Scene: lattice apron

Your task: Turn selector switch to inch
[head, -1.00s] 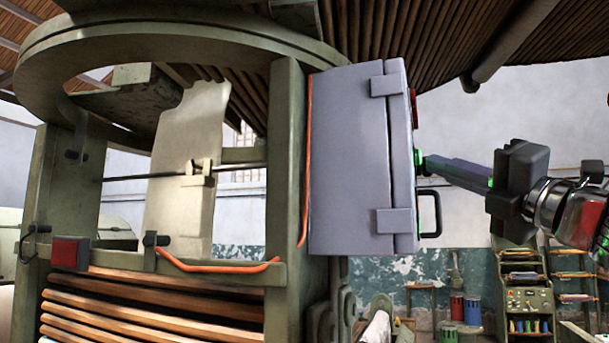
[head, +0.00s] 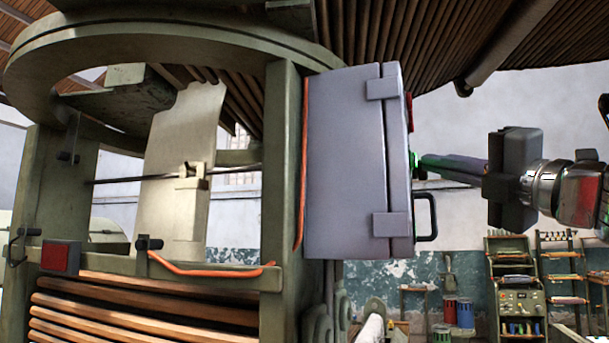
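A grey control box (head: 348,165) is fixed to a green post and shows from its side. Its front faces right and carries a black handle (head: 431,217), a red part near the top and a small green-lit part (head: 413,165). I cannot tell which part is the selector switch or where it points, as the front is edge-on. My gripper (head: 430,165) comes in from the right with its long dark fingers pointing left. Its tips are at or very near the green-lit part. The fingers look close together, but whether they grip anything is hidden.
A round green frame (head: 150,40) with a pale plate (head: 180,170) and wooden slats (head: 140,320) stands at left. A red square lamp (head: 60,257) is on its rail. A green console (head: 519,300) and shelves stand at lower right.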

